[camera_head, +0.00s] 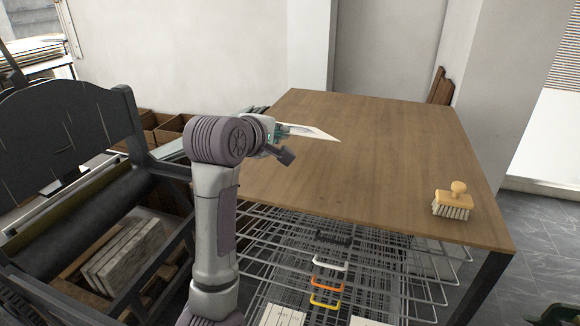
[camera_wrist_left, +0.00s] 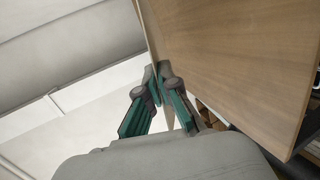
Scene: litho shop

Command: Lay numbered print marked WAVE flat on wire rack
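A pale sheet (camera_head: 312,132), seen nearly edge-on, extends from my left gripper (camera_head: 284,142) above the wooden table. No WAVE mark or number can be read on it. In the wrist view my left gripper's green and grey fingers (camera_wrist_left: 158,82) are close together, with a thin strip of the sheet (camera_wrist_left: 169,115) between them. The wire rack (camera_head: 258,238) has several wire shelves beneath the tabletop. The tabletop hides much of the rack. My right gripper is not in view.
The wooden tabletop (camera_head: 360,170) is mostly clear, with a yellow-handled brush (camera_head: 452,203) near its right edge. Pale sheets (camera_head: 284,317) show low on the rack. Coloured handles (camera_head: 327,284) hang by the rack. A dark press (camera_head: 75,130) stands at the left.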

